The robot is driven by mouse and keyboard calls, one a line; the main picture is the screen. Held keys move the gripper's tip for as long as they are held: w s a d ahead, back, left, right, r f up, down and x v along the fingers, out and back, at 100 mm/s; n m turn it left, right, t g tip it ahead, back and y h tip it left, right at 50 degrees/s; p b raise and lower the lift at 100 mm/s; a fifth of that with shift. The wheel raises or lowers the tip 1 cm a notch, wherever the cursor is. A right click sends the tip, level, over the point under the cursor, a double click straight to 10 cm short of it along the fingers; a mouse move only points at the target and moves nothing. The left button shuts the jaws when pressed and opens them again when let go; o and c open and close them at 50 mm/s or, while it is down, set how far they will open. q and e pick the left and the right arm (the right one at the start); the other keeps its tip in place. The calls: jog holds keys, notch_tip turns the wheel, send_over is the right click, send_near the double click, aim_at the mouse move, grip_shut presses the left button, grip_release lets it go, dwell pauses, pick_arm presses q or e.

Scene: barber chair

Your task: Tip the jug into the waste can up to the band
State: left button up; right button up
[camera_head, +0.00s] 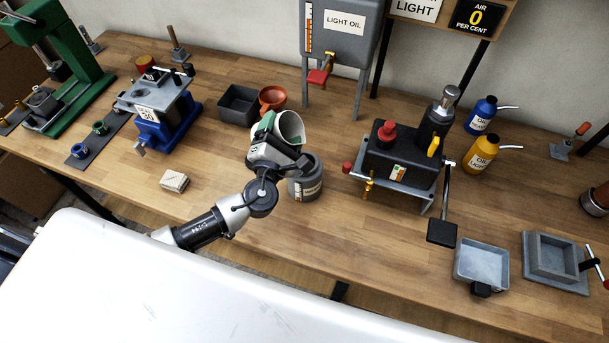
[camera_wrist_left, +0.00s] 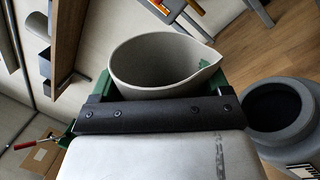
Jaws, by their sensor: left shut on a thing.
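My left gripper (camera_head: 272,143) is shut on a pale grey jug (camera_head: 292,126) with a pouring lip. Green finger pads show on both sides of the jug in the left wrist view (camera_wrist_left: 150,68). The jug appears tilted, its mouth toward the right in the head view. The dark grey waste can (camera_head: 304,187) stands on the bench just below the jug, partly covered by the gripper. In the left wrist view the can's open dark mouth (camera_wrist_left: 275,105) lies right of the lip, apart from it. I see no liquid stream. My right gripper is out of view.
A dark square bin (camera_head: 238,105) and an orange funnel (camera_head: 272,97) stand behind the jug. The light oil tank (camera_head: 342,40) is at the back. A black machine (camera_head: 405,158) stands to the right. A small pale block (camera_head: 174,181) lies at left; bench wood between is clear.

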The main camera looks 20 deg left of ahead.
pick_arm(q)
jog(key=shift+m, duration=0.4)
jog(key=shift+f, duration=0.1)
jog(key=shift+d+f+m+h, duration=0.15)
jog(key=shift+m+h, duration=0.15)
jog(key=shift+m, duration=0.4)
jog(key=shift+d+f+m, duration=0.1)
jog(key=shift+f+m, duration=0.15)
jog(key=shift+m, duration=0.45)
dwell(0.7)
jog(key=shift+d+f+m+h, duration=0.15)
jog(key=shift+f+m+h, duration=0.2)
jog(key=shift+m, duration=0.35)
dwell(1.0)
